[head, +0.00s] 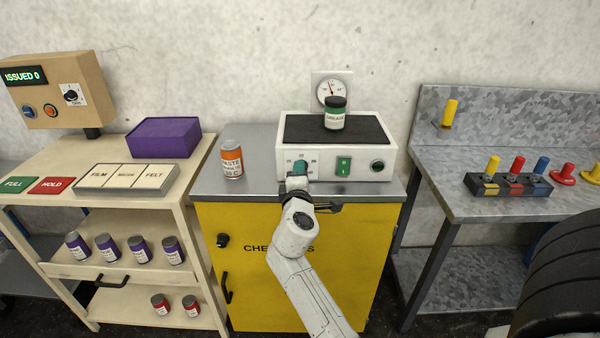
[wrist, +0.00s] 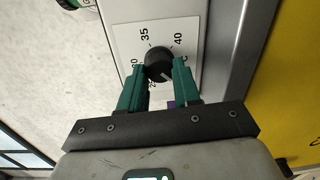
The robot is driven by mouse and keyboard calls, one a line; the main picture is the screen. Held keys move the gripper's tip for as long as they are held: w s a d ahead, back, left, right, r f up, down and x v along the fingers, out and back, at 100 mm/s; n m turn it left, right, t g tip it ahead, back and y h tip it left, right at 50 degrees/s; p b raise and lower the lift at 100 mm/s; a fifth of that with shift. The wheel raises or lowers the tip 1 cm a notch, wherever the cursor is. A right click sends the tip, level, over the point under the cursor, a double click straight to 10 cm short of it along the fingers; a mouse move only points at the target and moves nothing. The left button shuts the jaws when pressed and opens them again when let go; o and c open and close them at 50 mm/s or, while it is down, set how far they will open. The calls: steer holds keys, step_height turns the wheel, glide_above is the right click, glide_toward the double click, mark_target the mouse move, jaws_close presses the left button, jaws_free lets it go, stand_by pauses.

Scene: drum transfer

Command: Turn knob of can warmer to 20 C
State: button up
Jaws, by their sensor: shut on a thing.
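The can warmer (head: 345,160) is a white box with a dark top plate, standing on the yellow chemicals cabinet. Its round black knob (wrist: 158,62) shows in the wrist view on a white scale label (wrist: 128,30), where 35 and 40 can be read and other numbers are partly hidden by the fingers. A pale mark shows on the knob's lower right; its exact setting is unclear. My gripper (head: 300,168) is at the warmer's front left, its green fingers on both sides of the knob, shut on it. In the head view the gripper hides the knob.
A green-labelled grease can (head: 335,114) stands on the warmer's plate. An orange paste can (head: 232,160) stands left of the warmer. A green switch (head: 344,167) and a round dark button (head: 377,166) sit right of the knob. A dial gauge (head: 331,91) hangs behind.

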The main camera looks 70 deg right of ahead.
steer(key=shift+f, duration=0.1)
stand_by(0.3)
steer(key=o, duration=1.1)
steer(key=shift+c, duration=0.2)
steer(key=b+v, duration=0.1)
steer(key=v, duration=1)
steer(key=shift+f, duration=0.1)
